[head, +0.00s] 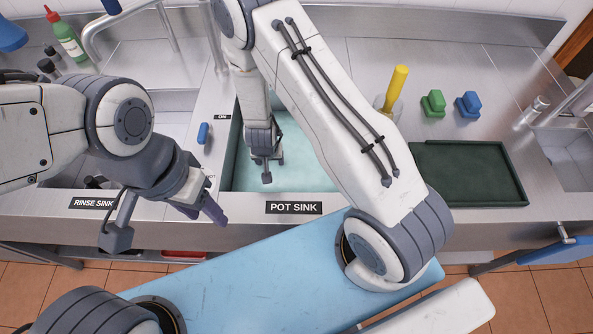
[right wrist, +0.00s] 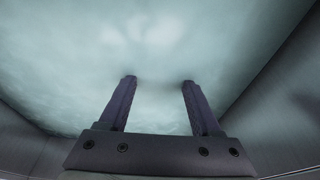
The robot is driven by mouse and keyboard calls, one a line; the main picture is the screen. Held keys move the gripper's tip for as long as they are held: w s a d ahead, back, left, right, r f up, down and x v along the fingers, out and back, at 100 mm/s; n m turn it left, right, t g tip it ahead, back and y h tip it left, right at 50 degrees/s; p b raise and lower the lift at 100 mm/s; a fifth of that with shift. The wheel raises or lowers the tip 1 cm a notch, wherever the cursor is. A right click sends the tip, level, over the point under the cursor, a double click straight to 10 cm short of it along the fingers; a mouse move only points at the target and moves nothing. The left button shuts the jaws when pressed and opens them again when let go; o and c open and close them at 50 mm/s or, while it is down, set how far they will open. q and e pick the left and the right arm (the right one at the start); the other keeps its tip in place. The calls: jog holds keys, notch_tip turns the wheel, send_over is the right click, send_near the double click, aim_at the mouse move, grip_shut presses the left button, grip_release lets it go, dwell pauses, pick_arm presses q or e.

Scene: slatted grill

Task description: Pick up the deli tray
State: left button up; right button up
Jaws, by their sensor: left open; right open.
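A shallow dark green tray (head: 468,173), the only tray that I can make out, lies flat on the steel counter to the right of the pot sink. My right gripper (head: 266,170) points down over the pot sink, well left of the tray. In the right wrist view its two fingers (right wrist: 158,82) are apart with nothing between them. My left gripper (head: 205,214) is near the counter's front edge, left of the pot sink, with its dark purple fingers empty. It is far from the tray.
The pot sink (head: 305,160) holds cloudy pale turquoise water, which hides its bottom. Green (head: 433,104) and blue (head: 468,105) blocks and a yellow-handled tool (head: 397,85) stand behind the tray. A faucet (head: 555,108) is at the right. My right arm crosses the middle.

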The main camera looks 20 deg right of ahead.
aim_at(271, 165)
jog(key=x, duration=0.3)
jog(key=shift+f, duration=0.3)
grip_shut()
jog(key=shift+r, duration=0.1)
notch_tip(271, 165, up, 10)
jog(key=p, duration=0.3)
jog(key=shift+p, duration=0.35)
